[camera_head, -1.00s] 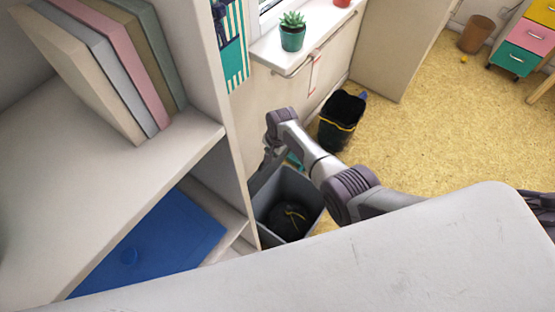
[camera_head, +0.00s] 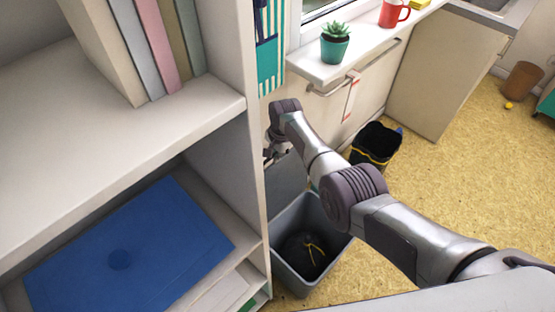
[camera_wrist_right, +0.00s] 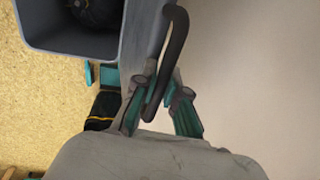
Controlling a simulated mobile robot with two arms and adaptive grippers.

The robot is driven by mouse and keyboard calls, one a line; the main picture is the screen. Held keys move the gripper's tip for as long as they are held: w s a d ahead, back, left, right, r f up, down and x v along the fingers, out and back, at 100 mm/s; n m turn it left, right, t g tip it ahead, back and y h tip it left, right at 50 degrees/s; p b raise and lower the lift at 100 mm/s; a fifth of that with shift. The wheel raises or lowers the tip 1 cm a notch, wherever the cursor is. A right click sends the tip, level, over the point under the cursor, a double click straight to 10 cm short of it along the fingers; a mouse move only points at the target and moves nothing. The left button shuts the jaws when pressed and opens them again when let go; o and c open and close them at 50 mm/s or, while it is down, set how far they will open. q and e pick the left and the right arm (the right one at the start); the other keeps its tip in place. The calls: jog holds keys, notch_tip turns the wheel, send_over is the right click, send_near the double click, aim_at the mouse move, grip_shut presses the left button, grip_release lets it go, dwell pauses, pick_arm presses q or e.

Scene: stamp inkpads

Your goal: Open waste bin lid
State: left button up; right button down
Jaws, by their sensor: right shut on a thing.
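The grey waste bin (camera_head: 284,264) stands on the floor beside the shelf unit, with a black bag (camera_head: 303,258) with a yellow tie inside. Its grey lid (camera_head: 285,176) is raised and stands steeply at the back of the bin, so the mouth is open. My right gripper (camera_head: 273,153) is at the lid's upper part, partly hidden by my arm. In the wrist view, the right gripper (camera_wrist_right: 158,112) has its teal-padded fingers closed around a dark curved handle (camera_wrist_right: 176,45) beside the lid (camera_wrist_right: 138,38). The bin (camera_wrist_right: 48,45) is at the upper left there. My left gripper is out of view.
A second black bin (camera_head: 375,143) stands behind my forearm. The white shelf unit (camera_head: 258,130) with books and a blue folder (camera_head: 130,250) is close on the left. A windowsill (camera_head: 365,58) holds a potted plant (camera_head: 335,44) and red mug (camera_head: 393,13).

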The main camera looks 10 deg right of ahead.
jog(key=shift+w+r, duration=0.15)
jog(key=c, duration=1.2)
grip_release()
notch_tip(320, 180, up, 12)
jog(key=s+d, duration=0.1)
jog(key=s, duration=0.1)
jog(key=shift+d, duration=0.2)
